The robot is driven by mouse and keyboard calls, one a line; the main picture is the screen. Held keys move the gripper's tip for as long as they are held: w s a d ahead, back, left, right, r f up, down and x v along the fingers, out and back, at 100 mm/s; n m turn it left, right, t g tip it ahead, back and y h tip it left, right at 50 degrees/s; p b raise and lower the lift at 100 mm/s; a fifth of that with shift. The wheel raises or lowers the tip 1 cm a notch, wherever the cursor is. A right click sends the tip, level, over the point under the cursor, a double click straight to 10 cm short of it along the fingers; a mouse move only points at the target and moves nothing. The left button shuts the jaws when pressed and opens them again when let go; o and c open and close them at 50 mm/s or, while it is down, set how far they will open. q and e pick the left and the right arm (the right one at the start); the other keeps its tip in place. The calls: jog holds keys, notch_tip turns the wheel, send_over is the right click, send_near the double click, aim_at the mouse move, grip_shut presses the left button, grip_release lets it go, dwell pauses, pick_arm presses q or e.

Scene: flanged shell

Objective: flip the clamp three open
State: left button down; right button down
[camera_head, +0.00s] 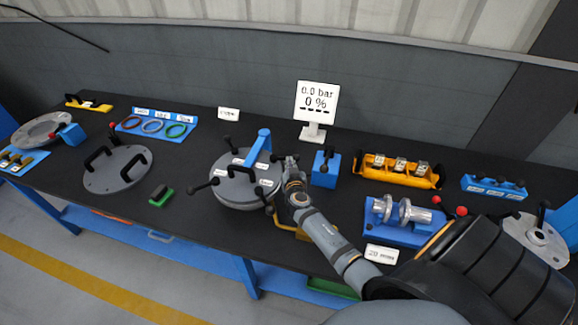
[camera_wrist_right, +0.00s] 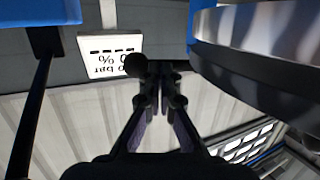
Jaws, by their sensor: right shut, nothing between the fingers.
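The flanged shell (camera_head: 235,196) is a round grey vessel at the middle of the table, with a blue bracket (camera_head: 262,146) over its lid. Black-knobbed clamp handles stand around its rim: one at the left (camera_head: 202,186), one at the back (camera_head: 228,143) and one at the front right (camera_head: 263,196). Their small labels are too small to read, so I cannot tell which is clamp three. My right gripper (camera_head: 286,162) is shut and empty at the shell's right side. In the wrist view a black ball knob (camera_wrist_right: 135,65) shows at its fingertips; contact is unclear.
A blue block with a black handle (camera_head: 325,170) stands close right of my right gripper. The pressure display (camera_head: 315,105) is behind it. A yellow rack (camera_head: 399,172) and a blue fixture (camera_head: 403,230) are further right. A grey lid (camera_head: 117,171) and green block (camera_head: 161,196) lie left.

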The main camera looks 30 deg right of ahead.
jog(key=w+d+n+t+y+b, duration=0.1)
jog(key=w+d+n+y+b, duration=0.1)
jog(key=shift+d+y+b, duration=0.15)
jog(key=shift+y+b, duration=0.15)
jog(key=shift+y, duration=0.1)
dwell(0.4)
dwell(0.3)
jog(key=shift+s, duration=0.1)
jog(key=v, duration=1.1)
jog(key=shift+s, duration=0.35)
